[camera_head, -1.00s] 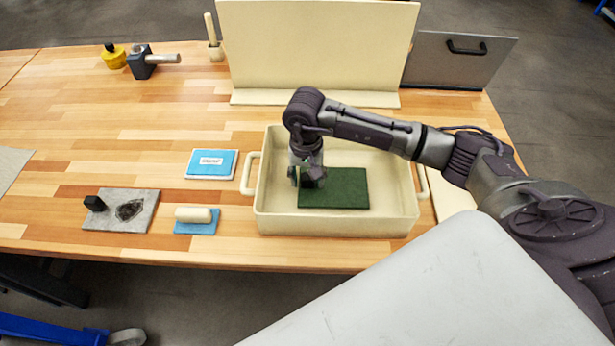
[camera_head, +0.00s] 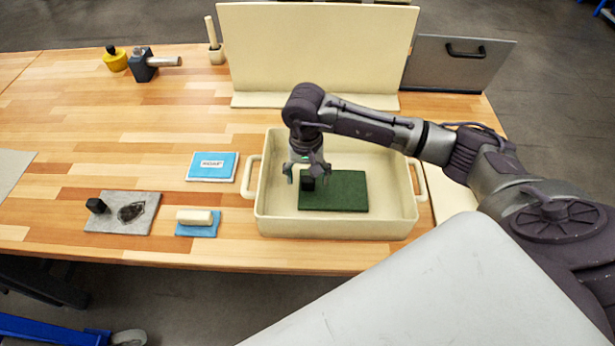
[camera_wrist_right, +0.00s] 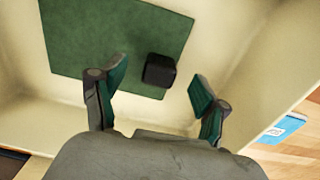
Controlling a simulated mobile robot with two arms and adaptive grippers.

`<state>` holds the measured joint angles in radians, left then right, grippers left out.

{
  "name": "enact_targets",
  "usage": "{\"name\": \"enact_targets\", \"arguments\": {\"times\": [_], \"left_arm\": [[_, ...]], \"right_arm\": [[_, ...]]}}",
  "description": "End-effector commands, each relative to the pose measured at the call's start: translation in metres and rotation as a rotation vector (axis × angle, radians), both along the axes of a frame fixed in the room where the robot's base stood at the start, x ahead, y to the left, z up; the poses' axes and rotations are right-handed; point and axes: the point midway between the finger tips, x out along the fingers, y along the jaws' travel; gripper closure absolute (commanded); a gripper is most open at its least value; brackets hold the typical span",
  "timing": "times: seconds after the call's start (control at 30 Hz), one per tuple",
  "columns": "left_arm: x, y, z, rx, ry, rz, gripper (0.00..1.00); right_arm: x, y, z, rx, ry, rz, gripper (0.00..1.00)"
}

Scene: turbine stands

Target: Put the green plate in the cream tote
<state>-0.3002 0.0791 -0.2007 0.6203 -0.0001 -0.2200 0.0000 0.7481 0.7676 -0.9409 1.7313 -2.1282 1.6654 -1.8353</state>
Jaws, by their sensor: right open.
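The green plate (camera_head: 340,190) lies flat inside the cream tote (camera_head: 335,228), on its floor. A black block-shaped knob (camera_head: 308,184) stands up near the plate's left edge. My right gripper (camera_head: 307,176) is open and empty, just above the knob. In the right wrist view the plate (camera_wrist_right: 95,40) fills the upper left, and the knob (camera_wrist_right: 159,70) shows between and beyond the two spread fingers (camera_wrist_right: 160,88), apart from both. My left gripper is not in view.
Left of the tote lie a blue-and-white booklet (camera_head: 212,166), a cream block on a blue pad (camera_head: 196,218) and a grey plate with a black knob (camera_head: 122,212). A cream upright panel (camera_head: 315,50) stands behind the tote. The table's left middle is clear.

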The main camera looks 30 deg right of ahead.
Motion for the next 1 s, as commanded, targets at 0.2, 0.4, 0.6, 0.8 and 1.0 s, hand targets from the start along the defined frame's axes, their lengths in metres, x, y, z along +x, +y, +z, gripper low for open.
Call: {"name": "enact_targets", "arguments": {"times": [0.2,0.4,0.6,0.8,1.0], "left_arm": [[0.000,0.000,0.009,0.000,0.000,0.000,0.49],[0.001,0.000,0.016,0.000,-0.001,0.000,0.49],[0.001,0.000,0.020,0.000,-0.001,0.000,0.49],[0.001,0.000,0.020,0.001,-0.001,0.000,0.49],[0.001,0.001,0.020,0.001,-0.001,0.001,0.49]], "right_arm": [[0.000,0.000,0.020,-0.001,-0.002,0.000,0.26],[0.001,0.000,0.036,-0.001,-0.001,-0.001,0.26],[0.001,0.001,0.049,-0.001,0.000,0.000,0.26],[0.000,0.001,0.049,-0.001,0.001,0.000,0.26],[0.000,0.001,0.049,-0.001,0.001,0.000,0.26]]}}
